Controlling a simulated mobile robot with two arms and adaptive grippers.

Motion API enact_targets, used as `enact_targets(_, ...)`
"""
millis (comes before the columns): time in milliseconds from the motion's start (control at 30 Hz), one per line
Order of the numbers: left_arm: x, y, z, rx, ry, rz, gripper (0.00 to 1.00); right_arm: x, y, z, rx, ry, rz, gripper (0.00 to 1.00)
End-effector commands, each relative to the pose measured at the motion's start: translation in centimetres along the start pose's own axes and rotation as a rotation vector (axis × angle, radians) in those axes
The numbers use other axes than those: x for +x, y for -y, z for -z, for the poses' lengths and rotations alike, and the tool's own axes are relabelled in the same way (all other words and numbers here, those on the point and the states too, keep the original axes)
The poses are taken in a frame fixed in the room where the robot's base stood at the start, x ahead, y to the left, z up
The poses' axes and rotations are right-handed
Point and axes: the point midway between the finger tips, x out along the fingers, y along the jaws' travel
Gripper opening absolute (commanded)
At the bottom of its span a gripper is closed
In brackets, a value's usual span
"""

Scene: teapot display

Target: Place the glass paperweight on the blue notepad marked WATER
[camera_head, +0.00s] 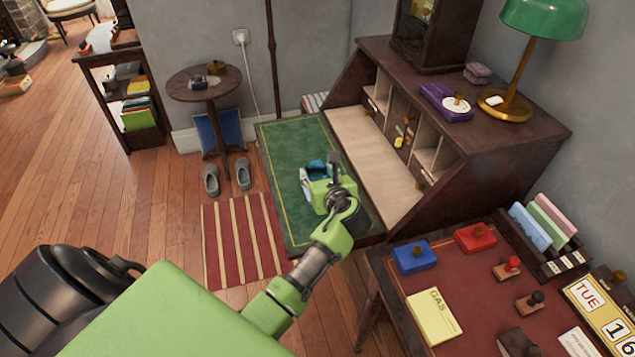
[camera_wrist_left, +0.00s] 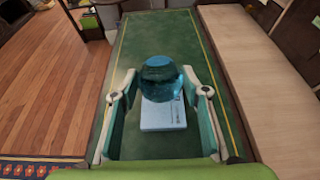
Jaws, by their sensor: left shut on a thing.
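The glass paperweight (camera_wrist_left: 161,80) is a teal, see-through ball. My left gripper (camera_head: 313,174) is shut on it over the green desk leaf; its fingers also show on both sides of the ball in the wrist view (camera_wrist_left: 160,84). The paperweight shows as a small teal patch (camera_head: 317,167) in the head view. A pale blue notepad (camera_wrist_left: 164,117) lies on the green leaf, just below the ball in the wrist view. Its small print is too small to read. I cannot tell whether the ball touches the pad. My right gripper is not in view.
The green leaf (camera_head: 283,158) is otherwise clear. The open wooden desk (camera_head: 375,165) with pigeonholes stands to its right. A side table at lower right holds a yellow GAS notepad (camera_head: 433,317), blue and red ink pads, and stamps (camera_head: 508,268).

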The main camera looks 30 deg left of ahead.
Motion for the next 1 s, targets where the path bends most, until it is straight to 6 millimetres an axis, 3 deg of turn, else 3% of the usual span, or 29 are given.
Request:
enact_targets(233, 1.5, 0.0, 2.8, 0.000, 0.000, -0.001, 0.13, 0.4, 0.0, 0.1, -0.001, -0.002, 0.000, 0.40)
enact_targets(633, 1.7, 0.1, 3.2, 0.001, 0.002, 0.000, 0.13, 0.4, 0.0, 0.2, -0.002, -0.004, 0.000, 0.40)
enact_targets(667, 1.7, 0.0, 3.3, 0.001, 0.000, 0.000, 0.47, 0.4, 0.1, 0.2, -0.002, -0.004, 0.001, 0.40)
enact_targets(700, 1.7, 0.0, 3.3, 0.001, -0.001, 0.000, 0.57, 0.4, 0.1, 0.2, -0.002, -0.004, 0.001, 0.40)
enact_targets(1000, 1.6, 0.0, 3.3, 0.001, -0.001, 0.000, 0.59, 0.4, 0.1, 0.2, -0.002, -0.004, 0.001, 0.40)
